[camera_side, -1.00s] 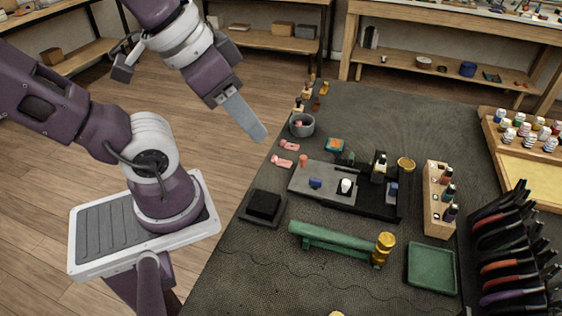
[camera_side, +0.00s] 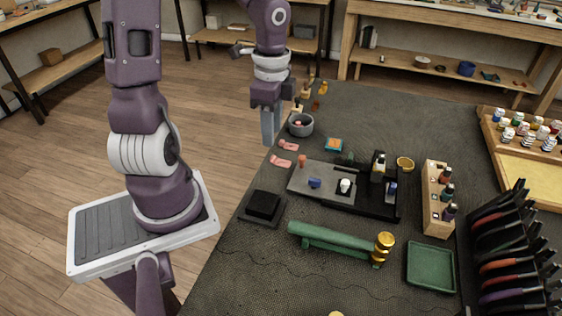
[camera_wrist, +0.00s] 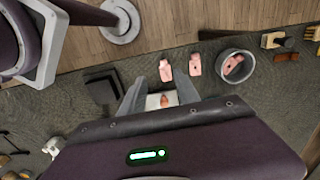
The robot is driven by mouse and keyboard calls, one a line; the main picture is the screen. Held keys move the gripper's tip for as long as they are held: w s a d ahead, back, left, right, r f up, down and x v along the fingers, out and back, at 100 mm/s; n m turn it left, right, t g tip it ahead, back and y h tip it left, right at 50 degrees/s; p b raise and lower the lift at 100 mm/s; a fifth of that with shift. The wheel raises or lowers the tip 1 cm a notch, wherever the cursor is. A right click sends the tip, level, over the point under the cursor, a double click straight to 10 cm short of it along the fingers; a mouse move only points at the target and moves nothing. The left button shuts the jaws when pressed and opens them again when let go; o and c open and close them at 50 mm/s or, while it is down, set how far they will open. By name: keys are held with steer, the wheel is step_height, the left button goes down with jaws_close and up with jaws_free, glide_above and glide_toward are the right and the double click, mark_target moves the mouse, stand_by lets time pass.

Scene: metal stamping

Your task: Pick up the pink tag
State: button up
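Two flat pink tags lie side by side on the dark mat near its left edge, one (camera_side: 288,145) nearer the grey bowl and one (camera_side: 281,161) nearer the grey plate. They also show in the wrist view, one at centre (camera_wrist: 166,71) and one to its right (camera_wrist: 195,64). Another pink piece (camera_wrist: 234,65) lies inside the round grey bowl (camera_side: 307,130). My gripper (camera_side: 269,142) points down, at the mat's left edge in the side view, apart from the tags. In the wrist view its two fingers (camera_wrist: 160,92) are spread, with no tag held between them.
A grey plate (camera_side: 305,187) with small pegs lies right of the tags. A black block (camera_side: 263,204) stands in front of them. A green roller (camera_side: 330,240) and a wooden bottle rack (camera_side: 432,220) are farther right.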

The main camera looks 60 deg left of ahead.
mark_target(272, 157)
steer(key=shift+w+a+f, duration=0.1)
steer(key=shift+a+f, duration=0.05)
steer(key=shift+f, duration=0.3)
steer(key=f, duration=0.6)
steer(key=shift+a+f, duration=0.35)
steer(key=shift+a, duration=0.05)
steer(key=shift+c, duration=0.5)
jaws_close()
